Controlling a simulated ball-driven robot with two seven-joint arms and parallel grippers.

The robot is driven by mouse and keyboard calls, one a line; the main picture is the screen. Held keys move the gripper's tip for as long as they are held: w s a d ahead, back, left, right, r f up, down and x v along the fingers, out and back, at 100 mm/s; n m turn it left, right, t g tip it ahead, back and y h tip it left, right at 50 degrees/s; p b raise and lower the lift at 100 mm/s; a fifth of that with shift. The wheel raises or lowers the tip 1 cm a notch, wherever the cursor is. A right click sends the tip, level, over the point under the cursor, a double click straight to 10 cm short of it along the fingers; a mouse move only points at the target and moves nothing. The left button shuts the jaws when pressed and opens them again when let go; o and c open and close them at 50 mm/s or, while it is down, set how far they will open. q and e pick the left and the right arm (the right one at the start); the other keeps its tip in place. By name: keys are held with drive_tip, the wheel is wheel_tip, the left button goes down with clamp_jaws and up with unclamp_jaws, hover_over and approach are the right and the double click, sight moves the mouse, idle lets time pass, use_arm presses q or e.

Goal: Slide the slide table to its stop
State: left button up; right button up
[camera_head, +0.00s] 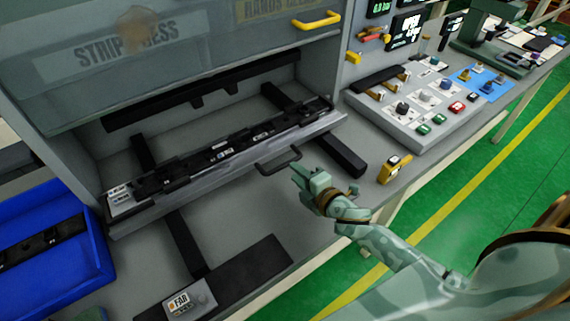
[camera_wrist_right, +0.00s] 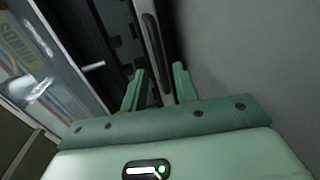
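The slide table (camera_head: 225,172) is a long grey tray with a dark strip on top, lying at a slant across the press bed on two dark rails. A dark bar handle (camera_head: 278,163) is on its front edge. My right gripper (camera_head: 299,174) is open, just right of and in front of the handle. In the right wrist view my gripper (camera_wrist_right: 158,86) has its two green fingers apart. The handle (camera_wrist_right: 153,45) lines up between them there; contact cannot be told. My left gripper is not in view.
A raised press door with a yellow handle (camera_head: 316,20) is above. A blue bin (camera_head: 55,245) stands at left. A grey panel of clips and buttons (camera_head: 425,105) and a yellow device (camera_head: 394,168) are at right. A dark plate with a FAB box (camera_head: 190,299) lies in front.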

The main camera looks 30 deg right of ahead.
sight(286, 163)
drive_tip(key=x, duration=0.6)
drive_tip(key=shift+b, duration=0.4)
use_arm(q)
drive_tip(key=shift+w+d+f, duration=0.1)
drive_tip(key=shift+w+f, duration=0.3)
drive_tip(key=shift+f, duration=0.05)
